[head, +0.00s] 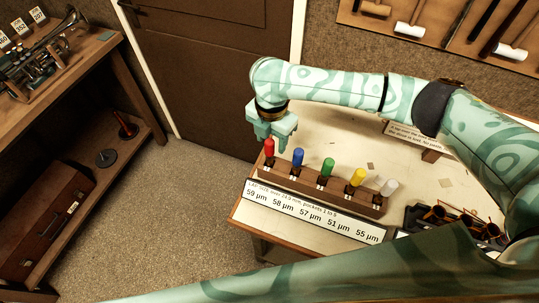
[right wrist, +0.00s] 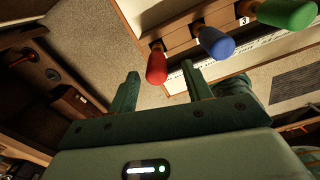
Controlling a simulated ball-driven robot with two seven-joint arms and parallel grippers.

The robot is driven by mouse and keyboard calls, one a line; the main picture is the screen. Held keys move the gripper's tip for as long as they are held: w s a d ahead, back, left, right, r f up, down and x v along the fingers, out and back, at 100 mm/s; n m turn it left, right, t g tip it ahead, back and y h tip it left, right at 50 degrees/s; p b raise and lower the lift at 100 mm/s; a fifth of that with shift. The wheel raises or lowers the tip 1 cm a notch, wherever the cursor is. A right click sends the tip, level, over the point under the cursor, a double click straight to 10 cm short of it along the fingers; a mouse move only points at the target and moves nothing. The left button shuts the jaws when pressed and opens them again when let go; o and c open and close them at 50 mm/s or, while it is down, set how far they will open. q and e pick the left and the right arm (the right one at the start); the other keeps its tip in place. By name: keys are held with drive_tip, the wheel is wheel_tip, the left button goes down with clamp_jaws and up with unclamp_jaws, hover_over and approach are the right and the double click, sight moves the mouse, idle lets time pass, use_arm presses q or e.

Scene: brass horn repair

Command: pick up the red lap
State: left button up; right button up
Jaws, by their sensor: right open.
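The red lap (head: 269,147) stands upright in the first pocket at the left end of a wooden rack (head: 310,187). In the right wrist view the red lap (right wrist: 157,66) shows between and just past the tips of my right gripper (right wrist: 160,78). My right gripper (head: 271,138) is open, with nothing held, right at the lap's top in the head view. I cannot tell whether the fingers touch it. My left gripper is not in view.
Blue (head: 298,157), green (head: 327,167), yellow (head: 357,177) and pale (head: 389,187) laps stand in the same rack. A label strip (head: 312,211) runs along its front. A dark tray (head: 413,217) with brass parts lies to the right. The bench's left edge is close.

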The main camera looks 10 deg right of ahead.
sight(270, 148)
drive_tip(key=f, duration=0.1)
drive_tip(key=f+b, duration=0.1)
drive_tip(key=f, duration=0.2)
drive_tip(key=shift+w+a+f, duration=0.2)
drive_tip(key=shift+w+f, duration=0.05)
drive_tip(key=shift+f, duration=0.1)
drive_tip(key=shift+r, duration=0.1)
drive_tip(key=shift+c, duration=0.2)
clamp_jaws()
